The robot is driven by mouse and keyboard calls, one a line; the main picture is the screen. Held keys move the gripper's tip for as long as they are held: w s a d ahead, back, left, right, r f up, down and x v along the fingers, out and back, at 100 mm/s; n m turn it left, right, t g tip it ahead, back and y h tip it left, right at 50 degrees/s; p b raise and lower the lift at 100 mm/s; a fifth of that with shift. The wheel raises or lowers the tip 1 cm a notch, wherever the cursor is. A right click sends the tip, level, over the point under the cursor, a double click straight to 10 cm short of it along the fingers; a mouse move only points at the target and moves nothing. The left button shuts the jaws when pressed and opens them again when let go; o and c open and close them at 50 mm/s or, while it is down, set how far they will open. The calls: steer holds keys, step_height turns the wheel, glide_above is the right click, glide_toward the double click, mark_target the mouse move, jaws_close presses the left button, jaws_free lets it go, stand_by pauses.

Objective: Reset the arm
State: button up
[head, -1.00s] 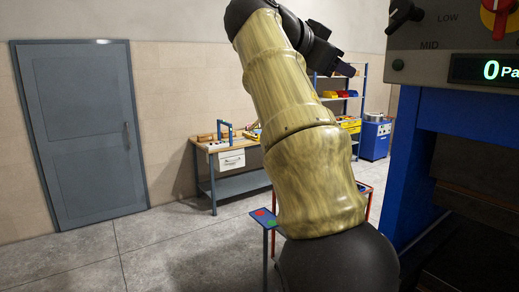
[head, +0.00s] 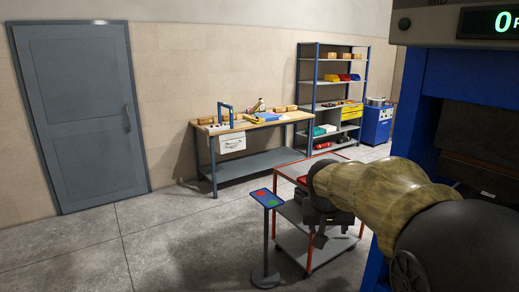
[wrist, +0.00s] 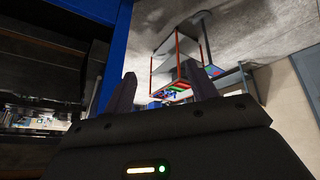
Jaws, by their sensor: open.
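My arm (head: 385,198) is folded low at the right of the head view, its yellowish-brown links reaching left from a dark joint. In the head view the end of the arm hangs in front of the red-framed cart, and its fingers cannot be made out. In the wrist view my gripper (wrist: 158,95) shows two dark fingers spread apart with nothing between them. The wrist picture is turned over, with the floor at the top.
The blue press (head: 447,95) stands close at the right. A red-framed cart (head: 306,240) and a control stand (head: 266,200) are near the arm. A workbench (head: 262,160), a shelf (head: 335,65) and a grey door (head: 80,115) line the wall. The floor at left is clear.

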steer(key=s+a+f+n+g+y+b, duration=0.1)
steer(key=s+f+n+g+y+b, duration=0.1)
steer(key=s+f, duration=1.7)
steer(key=shift+s+a+f+g+y, duration=0.2)
steer(key=shift+f+g+y, duration=0.1)
steer(key=shift+f+g, duration=0.1)
